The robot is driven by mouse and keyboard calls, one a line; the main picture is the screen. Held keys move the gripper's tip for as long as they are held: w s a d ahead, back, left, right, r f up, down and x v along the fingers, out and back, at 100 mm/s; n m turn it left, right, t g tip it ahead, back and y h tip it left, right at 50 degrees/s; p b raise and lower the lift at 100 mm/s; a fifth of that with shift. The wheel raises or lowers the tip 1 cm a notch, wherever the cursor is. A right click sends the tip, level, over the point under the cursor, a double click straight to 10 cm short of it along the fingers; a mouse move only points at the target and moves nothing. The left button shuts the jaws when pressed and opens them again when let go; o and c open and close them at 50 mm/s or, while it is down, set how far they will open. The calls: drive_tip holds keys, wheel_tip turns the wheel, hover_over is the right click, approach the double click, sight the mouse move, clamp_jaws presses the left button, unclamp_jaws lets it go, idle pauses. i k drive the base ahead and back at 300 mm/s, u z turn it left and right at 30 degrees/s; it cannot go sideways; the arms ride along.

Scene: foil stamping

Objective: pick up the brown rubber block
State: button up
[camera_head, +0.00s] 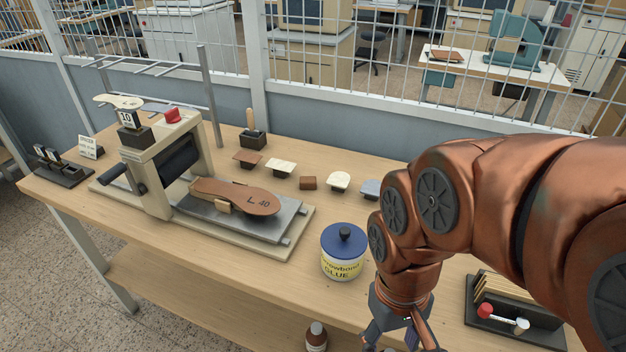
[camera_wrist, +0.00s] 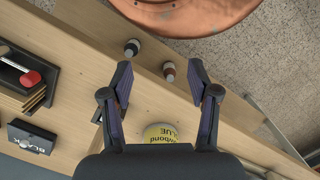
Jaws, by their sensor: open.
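A small brown block (camera_head: 308,183) lies on the workbench in the head view, in a row of small pieces behind the glue jar. I take it to be the brown rubber block. It does not show in the wrist view. My gripper (camera_head: 404,340) hangs at the bottom of the head view, right of and nearer than the block, well apart from it. In the wrist view my gripper (camera_wrist: 161,74) has its two fingers spread wide with nothing held between them.
The glue jar (camera_head: 343,252) with a blue lid stands between my gripper and the block. The stamping press (camera_head: 165,170) holds a brown sole (camera_head: 235,197) at left. A brown swatch (camera_head: 247,158) and pale pieces flank the block. A dark tool rack (camera_head: 515,320) is at right.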

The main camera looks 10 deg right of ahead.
sight(306, 183)
drive_tip(key=u, duration=1.8)
drive_tip(key=k, duration=0.75)
drive_tip(key=z, duration=0.55)
drive_tip(key=i, duration=1)
